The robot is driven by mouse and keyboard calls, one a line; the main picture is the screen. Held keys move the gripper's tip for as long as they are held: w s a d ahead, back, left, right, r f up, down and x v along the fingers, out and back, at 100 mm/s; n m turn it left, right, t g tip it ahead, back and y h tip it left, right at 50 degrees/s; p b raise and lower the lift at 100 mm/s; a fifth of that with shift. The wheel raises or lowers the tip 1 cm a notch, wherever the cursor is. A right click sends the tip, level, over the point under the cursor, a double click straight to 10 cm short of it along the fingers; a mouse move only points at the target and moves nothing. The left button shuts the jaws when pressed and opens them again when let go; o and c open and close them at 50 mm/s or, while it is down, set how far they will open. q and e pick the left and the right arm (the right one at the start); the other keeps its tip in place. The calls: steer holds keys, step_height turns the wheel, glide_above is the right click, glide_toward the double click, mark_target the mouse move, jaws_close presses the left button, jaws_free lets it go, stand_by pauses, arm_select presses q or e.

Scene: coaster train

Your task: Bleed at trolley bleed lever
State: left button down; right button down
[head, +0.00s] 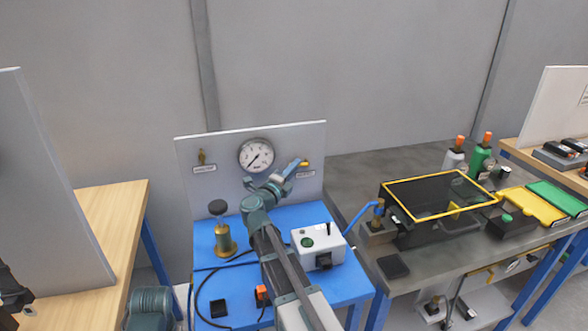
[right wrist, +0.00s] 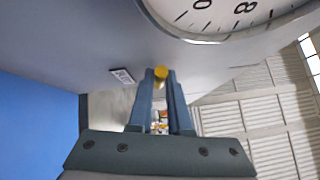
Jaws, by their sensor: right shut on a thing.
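The white panel (head: 225,175) stands at the back of the blue trolley (head: 345,278). A small yellow lever (head: 305,164) sticks out at its right side above a small label. My right gripper (head: 297,165) reaches up to the lever from the left. In the right wrist view the two fingers (right wrist: 160,85) are shut on the yellow lever end (right wrist: 161,72), which shows round between their tips. The rest of the lever is hidden by the fingers.
A round gauge (head: 256,156) sits on the panel left of the lever. A brass fitting (head: 201,157) is at the panel's left. A brass cylinder with a black knob (head: 225,240) and a white control box (head: 318,248) stand on the trolley. A grey bench (head: 350,170) adjoins right.

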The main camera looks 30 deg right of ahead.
steer(key=shift+f+n+h+b, duration=0.3)
steer(key=shift+n+h+b, duration=0.15)
steer(key=shift+b, duration=0.5)
steer(key=c, duration=0.9)
jaws_free()
steer(key=shift+o, duration=0.2)
steer(key=shift+a, duration=0.1)
steer(key=b+v, duration=0.2)
steer(key=v, duration=1.1)
steer(key=shift+s+a, duration=0.15)
steer(key=shift+s, duration=0.2)
